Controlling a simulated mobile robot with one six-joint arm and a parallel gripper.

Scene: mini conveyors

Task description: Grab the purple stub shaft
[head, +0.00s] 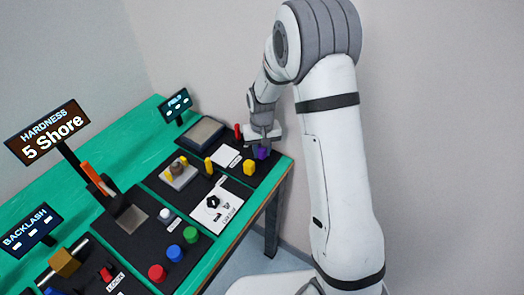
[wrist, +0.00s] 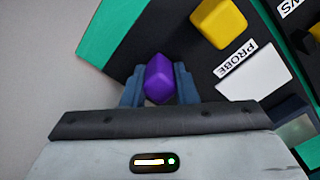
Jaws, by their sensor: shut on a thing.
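The purple stub shaft (wrist: 159,79) sits between the two blue-grey fingers of my gripper (wrist: 159,85) in the wrist view. The fingers press on its two sides, and its lower end is hidden. In the head view the purple shaft (head: 262,153) shows at the right end of the bench, right below my gripper (head: 264,143). I cannot tell whether it rests on the black mat or is held just above it.
A yellow block (head: 249,167) stands close to the shaft; it also shows in the wrist view (wrist: 218,23). A red post (head: 238,131) is behind it. A white card (wrist: 252,76) lies beside a PROBE label. The bench's edge is close by.

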